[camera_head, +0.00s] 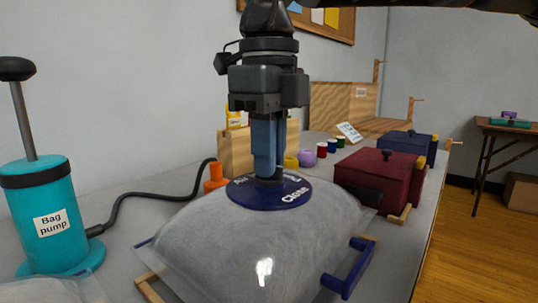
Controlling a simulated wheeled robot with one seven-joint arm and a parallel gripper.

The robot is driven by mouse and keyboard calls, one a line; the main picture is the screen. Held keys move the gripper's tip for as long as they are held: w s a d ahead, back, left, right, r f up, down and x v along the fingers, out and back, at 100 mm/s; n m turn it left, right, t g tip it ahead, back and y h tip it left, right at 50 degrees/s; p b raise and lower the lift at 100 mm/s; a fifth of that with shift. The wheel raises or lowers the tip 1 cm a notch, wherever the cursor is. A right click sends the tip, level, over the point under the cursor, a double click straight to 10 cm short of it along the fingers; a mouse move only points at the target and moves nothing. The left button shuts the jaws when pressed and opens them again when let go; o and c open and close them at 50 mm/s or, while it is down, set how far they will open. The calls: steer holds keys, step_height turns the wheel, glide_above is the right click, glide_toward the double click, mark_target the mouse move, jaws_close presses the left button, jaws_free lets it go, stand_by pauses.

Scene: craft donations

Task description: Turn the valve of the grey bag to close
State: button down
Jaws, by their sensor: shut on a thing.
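The grey bag (225,245) lies puffed up on the table in the front middle, under clear film. Its valve (292,200) is a round dark blue disc on top with white lettering; "Close" is readable on the right side, and the other words are partly hidden. My gripper (268,176) points straight down over the disc's centre. Its fingers are shut on the valve's middle, which they hide.
A teal bag pump (45,220) with a black hose (150,195) stands at the left. A blue clip or handle (349,270) sits at the bag's right. Dark red (375,175) and navy (405,143) boxes, a wooden box (238,155) and several spools stand behind. Another clear bag shows at the lower left.

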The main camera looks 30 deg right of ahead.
steer(key=shift+m, duration=0.6)
steer(key=c, duration=1.2)
jaws_free()
step_height(320, 180, up, 8)
steer(key=shift+f+p, duration=0.1)
steer(key=shift+p, duration=1.15)
